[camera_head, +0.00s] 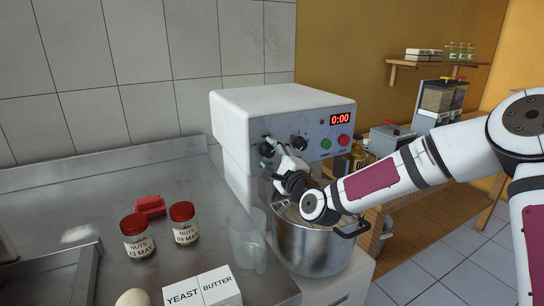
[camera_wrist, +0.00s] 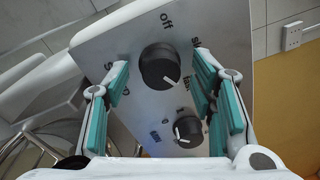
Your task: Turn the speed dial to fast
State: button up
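The mixer's larger black dial (camera_wrist: 160,66) sits on a grey panel in the wrist view. The word "off" is above it, letters of a partly hidden word that may be SPEED are at its left, and other labels at its right are partly covered. Its white mark points to the lower right, towards a label that I cannot read surely. My gripper (camera_wrist: 163,85) is open, one teal-padded finger each side of this dial, with visible gaps. In the head view my gripper (camera_head: 274,150) is at the mixer's front panel, partly covering the left dial.
A smaller dial (camera_wrist: 188,130) is below the larger one in the wrist view. The mixer (camera_head: 270,100) has a 0:00 display (camera_head: 340,119), green and red buttons, and a steel bowl (camera_head: 312,245) under my wrist. Jars (camera_head: 137,236) and a clear jug (camera_head: 248,248) stand on the counter.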

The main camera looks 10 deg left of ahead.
jog(key=r+v, duration=0.1)
jog(key=v, duration=1.1)
jog(key=shift+f, duration=0.45)
